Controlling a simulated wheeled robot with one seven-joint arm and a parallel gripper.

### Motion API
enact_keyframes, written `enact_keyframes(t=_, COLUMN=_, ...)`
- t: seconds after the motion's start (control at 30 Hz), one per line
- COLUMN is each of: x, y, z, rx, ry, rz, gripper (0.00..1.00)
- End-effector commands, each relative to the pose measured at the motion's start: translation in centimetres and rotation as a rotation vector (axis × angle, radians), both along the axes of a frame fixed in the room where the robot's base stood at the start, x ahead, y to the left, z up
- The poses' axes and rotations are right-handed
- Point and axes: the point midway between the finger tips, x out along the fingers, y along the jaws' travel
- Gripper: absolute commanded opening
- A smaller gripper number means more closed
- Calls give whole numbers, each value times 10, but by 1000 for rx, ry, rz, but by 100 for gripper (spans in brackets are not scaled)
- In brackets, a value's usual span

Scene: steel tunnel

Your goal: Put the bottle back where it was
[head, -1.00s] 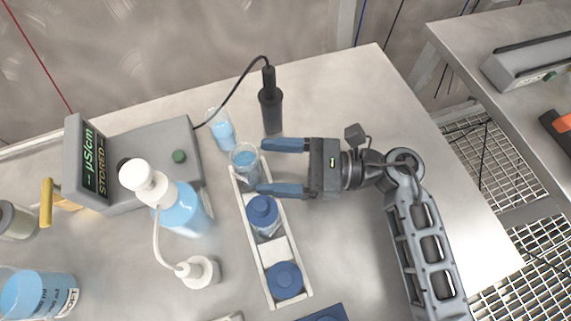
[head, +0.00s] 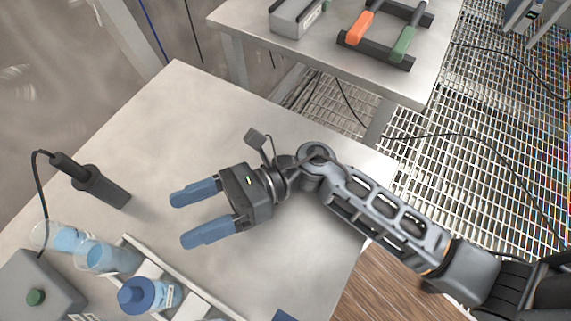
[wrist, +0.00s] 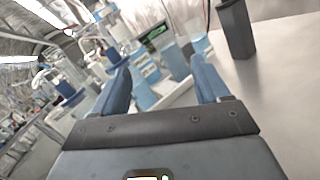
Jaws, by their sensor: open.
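A bottle with a blue cap (head: 138,294) stands upright in the white rack (head: 182,279) at the bottom of the head view. A clear vessel of blue liquid (head: 106,257) is at the rack's far end, and another one (head: 62,237) stands just beyond it. My gripper (head: 180,221) is open and empty over the bare bench, to the right of the vessels and beyond the rack. In the wrist view, blue-filled vessels (wrist: 175,62) show between and beyond my open fingers (wrist: 165,80). The rack's near end is out of the head view.
A black probe (head: 101,187) with a cable stands on the bench left of my gripper. The grey meter (head: 40,290) is at the lower left. A second table (head: 375,84) holds orange- and green-handled equipment.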

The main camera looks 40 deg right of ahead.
Motion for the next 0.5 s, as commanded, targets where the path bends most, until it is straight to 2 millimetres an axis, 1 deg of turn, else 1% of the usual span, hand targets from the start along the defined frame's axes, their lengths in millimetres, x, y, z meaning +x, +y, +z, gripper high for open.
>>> enact_keyframes(t=0.03, x=-12, y=-13, z=3, rx=60, ry=88, rz=-39, gripper=75)
enact_keyframes(t=0.27, x=-52, y=-66, z=28, rx=409, ry=510, rz=-197, gripper=75)
enact_keyframes(t=0.37, x=-71, y=-93, z=38, rx=603, ry=719, rz=-266, gripper=75)
enact_keyframes(t=0.5, x=-101, y=-132, z=48, rx=933, ry=1031, rz=-353, gripper=75)
